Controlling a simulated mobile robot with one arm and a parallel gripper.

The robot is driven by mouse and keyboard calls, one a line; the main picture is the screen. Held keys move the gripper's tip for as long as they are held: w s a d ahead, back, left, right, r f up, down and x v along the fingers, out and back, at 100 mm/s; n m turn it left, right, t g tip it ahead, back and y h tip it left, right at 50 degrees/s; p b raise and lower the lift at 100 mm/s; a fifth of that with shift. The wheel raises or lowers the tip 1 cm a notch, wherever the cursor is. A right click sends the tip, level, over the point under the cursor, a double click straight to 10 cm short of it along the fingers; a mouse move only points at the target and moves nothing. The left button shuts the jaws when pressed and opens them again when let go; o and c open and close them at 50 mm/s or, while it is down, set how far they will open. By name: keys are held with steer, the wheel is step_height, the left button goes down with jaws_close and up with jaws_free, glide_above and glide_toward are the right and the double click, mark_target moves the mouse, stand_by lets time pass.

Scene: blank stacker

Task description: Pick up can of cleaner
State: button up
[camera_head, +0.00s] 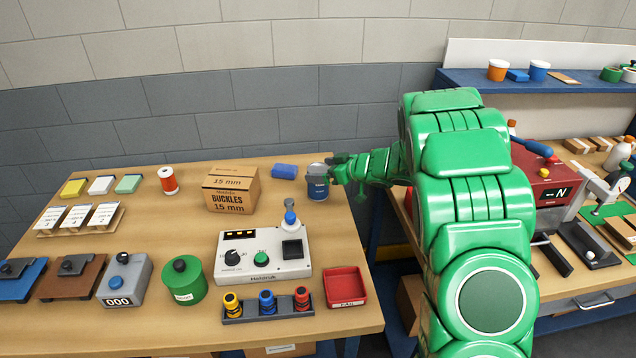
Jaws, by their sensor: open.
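A small blue can with a grey top (317,189) stands upright near the right back edge of the wooden table; it looks like the can of cleaner, though its label is too small to read. My green arm reaches in from the right. My gripper (331,169) is open at the can's upper right side, close against it in the picture. Whether the fingers touch the can or are around it I cannot tell. The can's right side is partly covered by the gripper.
A blue block (285,171) lies just left of the can, with a cardboard buckles box (229,190) further left. A control box (262,256) and a red tray (345,287) are in front. Bare tabletop (350,235) lies between.

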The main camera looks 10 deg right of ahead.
mark_target(313, 171)
steer(key=x, duration=0.4)
steer(key=shift+s+a+f, duration=0.1)
steer(key=shift+s+f, duration=0.1)
steer(key=c, duration=1.2)
steer(key=shift+c, duration=0.5)
steer(key=shift+r, duration=0.15)
